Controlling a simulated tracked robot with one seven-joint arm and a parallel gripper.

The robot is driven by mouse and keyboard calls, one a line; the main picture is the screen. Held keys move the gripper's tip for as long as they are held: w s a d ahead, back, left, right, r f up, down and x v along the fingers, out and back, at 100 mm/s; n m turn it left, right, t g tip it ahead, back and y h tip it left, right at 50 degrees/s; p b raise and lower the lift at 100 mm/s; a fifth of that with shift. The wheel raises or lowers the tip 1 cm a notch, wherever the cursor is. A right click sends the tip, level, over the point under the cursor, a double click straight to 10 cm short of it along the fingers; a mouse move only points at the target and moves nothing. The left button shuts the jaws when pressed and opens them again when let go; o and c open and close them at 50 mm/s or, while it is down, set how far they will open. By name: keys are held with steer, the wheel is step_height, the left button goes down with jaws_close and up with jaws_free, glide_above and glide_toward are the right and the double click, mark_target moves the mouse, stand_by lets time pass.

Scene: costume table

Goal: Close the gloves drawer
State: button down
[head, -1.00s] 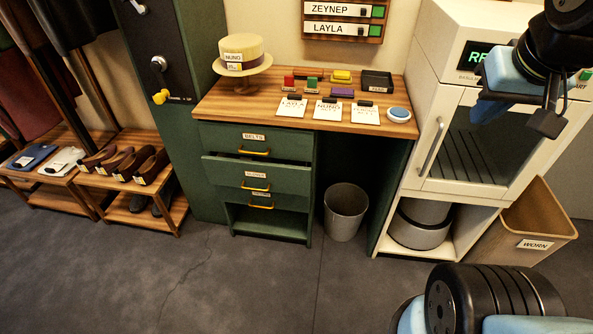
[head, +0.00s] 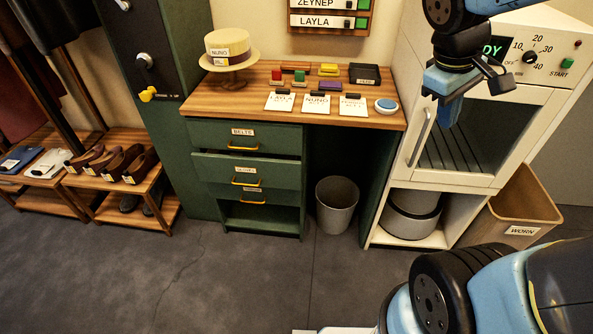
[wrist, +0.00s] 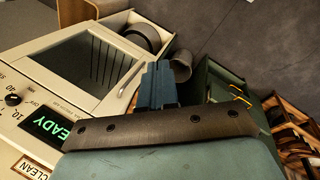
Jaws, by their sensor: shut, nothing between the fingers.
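The gloves drawer (head: 275,174) is the middle drawer of the green desk and stands partly pulled out, with a dark gap above its front. It has a yellow handle (head: 246,183) and a small white label too blurred to read surely. My gripper (head: 445,112) is raised in front of the white cabinet, well to the right of the drawer and apart from it. In the wrist view its blue fingers (wrist: 157,88) are together and empty. The green desk (wrist: 222,88) shows beyond them at right, with a yellow handle on it.
The belts drawer (head: 222,134) above looks shut. A grey bin (head: 337,205) stands under the desk top. The white cabinet (head: 480,187) and the worn bin (head: 515,212) stand at right. The floor (head: 260,275) before the desk is clear.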

mark_target(298, 166)
steer(key=w+a+f+n+t+h, duration=0.3)
steer(key=w+a+f+n+h, duration=0.25)
steer(key=w+f+n, duration=0.5)
steer(key=w+a+f+n+t+h, duration=0.3)
steer(key=w+a+f+n+h, duration=0.4)
steer(key=n, duration=0.6)
steer(key=s+a+f+n+t+y, duration=0.1)
steer(key=a+f+n+t+y, duration=0.55)
steer(key=f+n, duration=0.65)
steer(key=s+a+f+n+t+y, duration=0.1)
steer(key=a+f+n+t+y, duration=0.3)
steer(key=a+f+n+y, duration=0.65)
steer(key=w+f, duration=0.1)
steer(key=w, duration=0.3)
steer(key=w+f+h, duration=0.1)
steer(key=w+f, duration=0.1)
steer(key=w, duration=0.3)
steer(key=w+f+h, duration=0.1)
steer(key=w, duration=0.3)
steer(key=shift+w+d+f+h, duration=0.25)
steer(key=shift+w+d+f, duration=0.05)
steer(key=shift+d+f, duration=0.1)
